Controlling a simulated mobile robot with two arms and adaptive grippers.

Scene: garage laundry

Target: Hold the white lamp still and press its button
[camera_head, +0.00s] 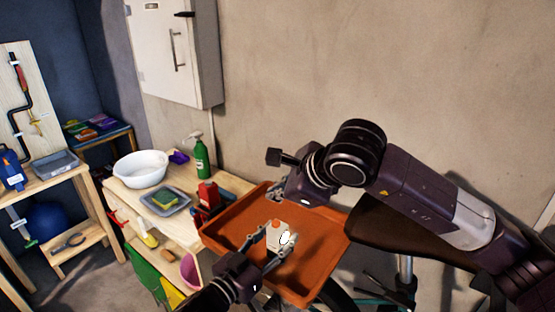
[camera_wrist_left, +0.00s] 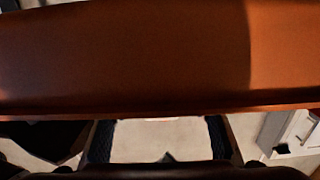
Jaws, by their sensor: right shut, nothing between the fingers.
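The white lamp (camera_head: 279,240) is on the orange tray (camera_head: 228,228) in the head view, with a small orange-red spot on its top that looks like its button (camera_head: 276,223). My left gripper (camera_head: 279,241) has its fingers on both sides of the lamp. In the left wrist view the pale lamp body (camera_wrist_left: 160,138) fills the gap between the dark finger pads. My right gripper (camera_head: 273,203) is shut and empty, above the tray's far side, apart from the lamp and beyond the button. Its fingertips are small and partly hidden by its wrist.
Left of the tray, a wooden table (camera_head: 125,195) holds a white bowl (camera_head: 141,168), a grey tray with a sponge (camera_head: 165,200), a green spray bottle (camera_head: 199,157) and a red item (camera_head: 207,197). A dark brown seat (camera_head: 390,235) stands right of the tray.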

